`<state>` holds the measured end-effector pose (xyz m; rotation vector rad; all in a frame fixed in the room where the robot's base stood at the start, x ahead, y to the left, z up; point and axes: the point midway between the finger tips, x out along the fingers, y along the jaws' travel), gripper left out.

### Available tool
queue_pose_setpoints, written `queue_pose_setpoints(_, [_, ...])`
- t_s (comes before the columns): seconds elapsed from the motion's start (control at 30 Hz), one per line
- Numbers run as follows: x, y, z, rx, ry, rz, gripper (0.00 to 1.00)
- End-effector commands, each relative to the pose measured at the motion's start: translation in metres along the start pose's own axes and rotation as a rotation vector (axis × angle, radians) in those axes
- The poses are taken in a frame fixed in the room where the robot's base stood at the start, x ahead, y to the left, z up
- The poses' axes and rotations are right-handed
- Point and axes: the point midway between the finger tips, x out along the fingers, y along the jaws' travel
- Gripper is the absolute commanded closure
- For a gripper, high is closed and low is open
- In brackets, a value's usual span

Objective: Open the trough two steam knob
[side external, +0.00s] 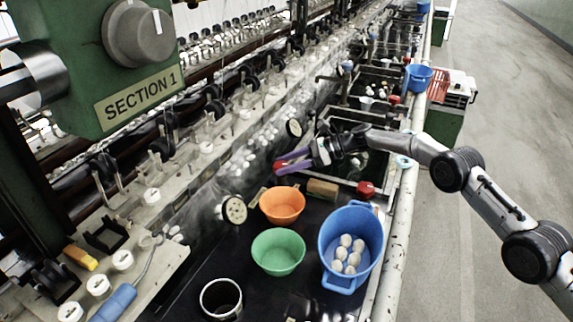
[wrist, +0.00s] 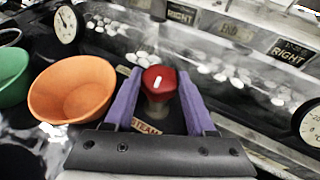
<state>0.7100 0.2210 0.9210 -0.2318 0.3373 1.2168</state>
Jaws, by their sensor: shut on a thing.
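A red steam knob (wrist: 158,80) with a white mark on top sits between the two purple fingers of my gripper (wrist: 157,95) in the wrist view. The fingers are shut on it from both sides. A small label reading "STEAM" (wrist: 146,128) lies just below it. In the side view my gripper (side external: 280,166) reaches left over the trough edge, and a little red of the same knob (side external: 279,167) shows at the fingertips. Another red knob (side external: 365,188) stands apart, nearer the front rail.
An orange bowl (side external: 282,204), a green bowl (side external: 278,251) and a blue basin (side external: 345,283) holding several cocoons stand in front of my gripper. A round gauge (side external: 233,209) is close on the left. A wooden block (side external: 322,189) lies beside the orange bowl.

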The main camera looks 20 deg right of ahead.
Motion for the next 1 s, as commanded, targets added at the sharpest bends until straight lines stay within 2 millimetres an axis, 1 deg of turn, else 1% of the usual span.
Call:
queue_pose_setpoints(0.03, [0.0014, -0.0032, 0.0052, -0.011, -0.008, 0.000, 1.00])
queue_pose_setpoints(0.1, [0.0014, -0.0040, 0.0062, -0.019, -0.010, 0.014, 1.00])
queue_pose_setpoints(0.4, [-0.0010, -0.0034, 0.0054, -0.042, -0.002, 0.066, 1.00])
queue_pose_setpoints(0.83, [-0.0041, -0.0023, 0.0033, -0.045, 0.006, 0.081, 1.00])
queue_pose_setpoints(0.87, [-0.0042, -0.0023, 0.0032, -0.045, 0.006, 0.081, 0.43])
queue_pose_setpoints(1.0, [-0.0037, -0.0020, 0.0021, -0.044, 0.007, 0.082, 0.17])
